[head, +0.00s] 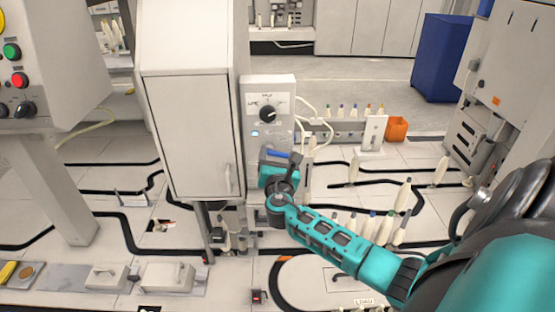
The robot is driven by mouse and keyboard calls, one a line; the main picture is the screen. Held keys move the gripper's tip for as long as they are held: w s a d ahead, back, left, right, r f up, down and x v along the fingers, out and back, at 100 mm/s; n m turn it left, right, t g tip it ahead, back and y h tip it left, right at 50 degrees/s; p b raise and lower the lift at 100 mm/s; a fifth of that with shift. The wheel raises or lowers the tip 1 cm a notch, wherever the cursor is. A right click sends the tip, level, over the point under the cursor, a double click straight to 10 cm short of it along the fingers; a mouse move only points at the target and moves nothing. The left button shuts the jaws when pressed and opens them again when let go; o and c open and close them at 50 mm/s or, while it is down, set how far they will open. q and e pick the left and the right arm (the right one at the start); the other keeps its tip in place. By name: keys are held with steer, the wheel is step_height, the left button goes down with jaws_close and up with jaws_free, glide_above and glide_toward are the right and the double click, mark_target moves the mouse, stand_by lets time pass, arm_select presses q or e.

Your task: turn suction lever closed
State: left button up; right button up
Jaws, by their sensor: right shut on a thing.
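The grey control panel (283,88) stands at the right side of the white cabinet, with a black round knob (268,114) and a dial scale in its upper part. My right gripper (279,160) reaches in from the lower right to the lower part of this panel and is shut there. A small blue bar (274,153), which looks like the suction lever's handle, shows at its fingers. The wrist and fingers hide most of the lever, so its exact angle cannot be told. My left gripper is out of view.
The white cabinet (186,135) is close on the left of my right gripper. An orange bin (397,129) and a blue container (440,57) stand farther back.

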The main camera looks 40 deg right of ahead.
arm_select(q)
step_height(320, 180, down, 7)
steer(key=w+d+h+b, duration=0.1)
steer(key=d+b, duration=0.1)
steer(key=b, duration=0.8)
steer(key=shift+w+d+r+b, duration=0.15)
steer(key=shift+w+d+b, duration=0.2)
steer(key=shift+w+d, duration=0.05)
arm_select(e)
steer(key=f+m, duration=0.1)
steer(key=m, duration=0.4)
steer(key=a+m, duration=0.1)
steer(key=m, duration=0.4)
steer(key=w+f+m, duration=0.1)
steer(key=m, duration=0.4)
steer(key=shift+a+f, duration=0.15)
steer(key=shift+f, duration=0.2)
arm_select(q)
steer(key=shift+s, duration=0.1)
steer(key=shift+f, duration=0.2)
arm_select(e)
steer(key=o, duration=1.1)
steer(key=shift+c, duration=0.2)
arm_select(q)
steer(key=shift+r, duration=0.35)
arm_select(e)
steer(key=v, duration=1.2)
steer(key=shift+s+a, duration=0.3)
